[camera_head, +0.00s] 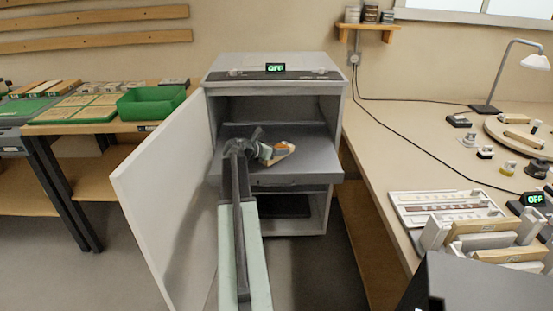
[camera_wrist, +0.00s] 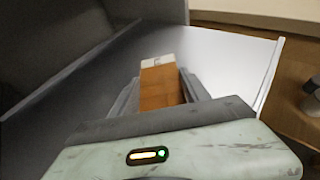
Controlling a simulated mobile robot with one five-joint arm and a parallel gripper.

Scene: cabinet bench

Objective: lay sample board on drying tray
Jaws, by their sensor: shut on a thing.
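The sample board (camera_wrist: 158,85) is a small orange-brown block with a pale far end. In the wrist view my gripper (camera_wrist: 158,92) is shut on it, one finger along each side. In the head view the board (camera_head: 280,152) shows orange and cream at the tip of my gripper (camera_head: 263,152). It is over the grey pulled-out tray (camera_head: 310,160) of the cabinet. I cannot tell whether the board touches the tray. The tray also shows in the wrist view (camera_wrist: 225,60), with a pale raised edge on the right.
The cabinet (camera_head: 275,90) has its white door (camera_head: 165,205) swung open to the left. A green bin (camera_head: 150,102) and sample panels stand on the left bench. The right bench (camera_head: 410,130) holds a lamp (camera_head: 510,70), a white rack (camera_head: 445,207) and several small items. Bare tray lies right of the board.

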